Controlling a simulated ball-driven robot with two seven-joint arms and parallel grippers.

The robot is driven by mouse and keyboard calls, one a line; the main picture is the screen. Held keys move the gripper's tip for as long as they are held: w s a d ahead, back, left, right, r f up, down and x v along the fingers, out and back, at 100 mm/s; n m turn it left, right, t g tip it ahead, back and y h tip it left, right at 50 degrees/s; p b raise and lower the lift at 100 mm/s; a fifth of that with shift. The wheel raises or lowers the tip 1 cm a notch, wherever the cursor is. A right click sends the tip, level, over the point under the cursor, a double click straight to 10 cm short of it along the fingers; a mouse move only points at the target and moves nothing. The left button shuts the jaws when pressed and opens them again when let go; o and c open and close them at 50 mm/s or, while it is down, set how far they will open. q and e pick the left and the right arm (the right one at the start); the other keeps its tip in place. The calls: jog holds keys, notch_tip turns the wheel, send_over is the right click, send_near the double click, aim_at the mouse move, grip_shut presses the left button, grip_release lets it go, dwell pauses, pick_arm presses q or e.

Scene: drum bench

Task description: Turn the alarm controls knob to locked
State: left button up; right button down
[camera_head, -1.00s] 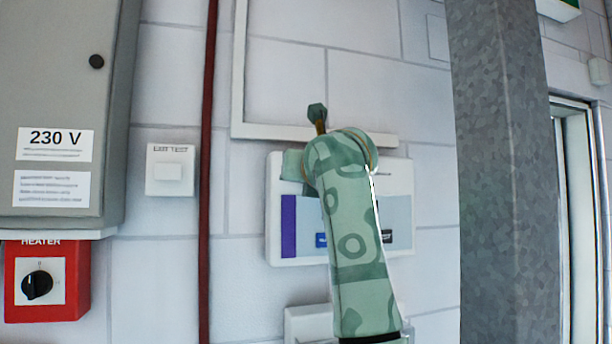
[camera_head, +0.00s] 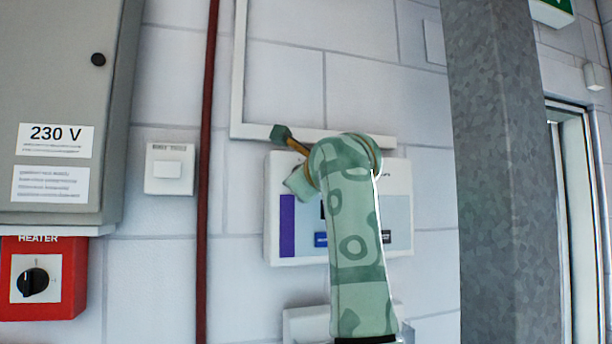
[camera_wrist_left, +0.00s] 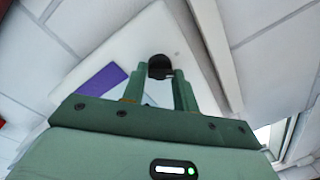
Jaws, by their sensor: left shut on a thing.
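The alarm controls panel (camera_head: 283,165) is a white wall box with a purple stripe and pale grey face, largely hidden in the head view behind my arm. In the left wrist view the panel (camera_wrist_left: 115,48) appears tilted. Its black round knob (camera_wrist_left: 159,61) sits between the tips of my left gripper (camera_wrist_left: 160,75), whose two green fingers are shut on it. In the head view my arm hides the knob and fingertips. The knob's pointer and position markings cannot be read. My right gripper is in neither view.
A red HEATER box (camera_head: 70,280) with a black knob is at lower left, below a grey 230 V cabinet (camera_head: 60,110). A white switch (camera_head: 169,168) and dark red pipe (camera_head: 207,170) stand left of the panel. A grey metal column (camera_head: 500,180) stands right.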

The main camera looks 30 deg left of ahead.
pick_arm(q)
jog(key=n, duration=0.6)
jog(key=shift+w+n, duration=0.1)
jog(key=shift+n, duration=0.3)
jog(key=shift+f, duration=0.1)
jog(key=o, duration=0.9)
jog(key=shift+o, duration=0.2)
jog(key=b+v, duration=0.7)
jog(key=v, duration=0.9)
jog(key=shift+d, duration=0.35)
